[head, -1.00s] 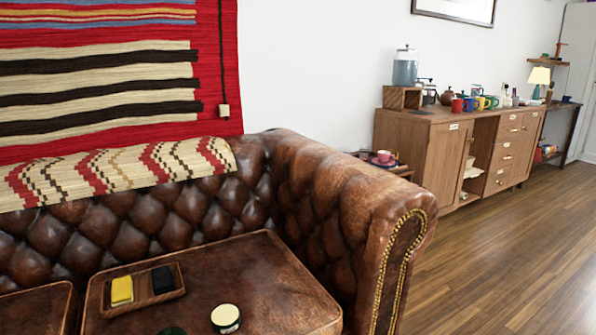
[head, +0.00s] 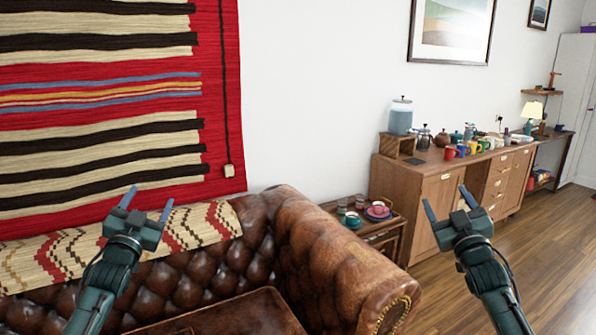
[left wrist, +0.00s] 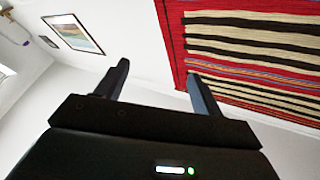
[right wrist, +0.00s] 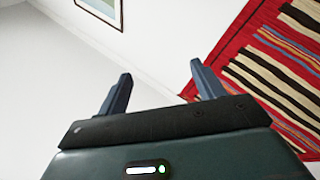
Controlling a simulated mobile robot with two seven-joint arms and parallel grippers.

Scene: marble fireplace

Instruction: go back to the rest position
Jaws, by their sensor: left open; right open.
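My left gripper (head: 146,204) is raised in front of the sofa at the left of the head view, fingers pointing up, open and empty. My right gripper (head: 446,203) is raised at the right of the head view, in front of the wooden sideboard as seen, also open and empty. In the left wrist view, the left gripper's two fingers (left wrist: 158,88) stand apart with only wall and hanging between them. In the right wrist view, the right gripper's fingers (right wrist: 160,88) are apart with nothing between them.
A brown leather sofa (head: 335,255) fills the lower middle. A small side table (head: 385,230) with cups stands beside it. The sideboard (head: 395,175) carries mugs and a dispenser (head: 400,117). A striped hanging (head: 110,100) covers the left wall. Wooden floor (head: 555,240) is clear at right.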

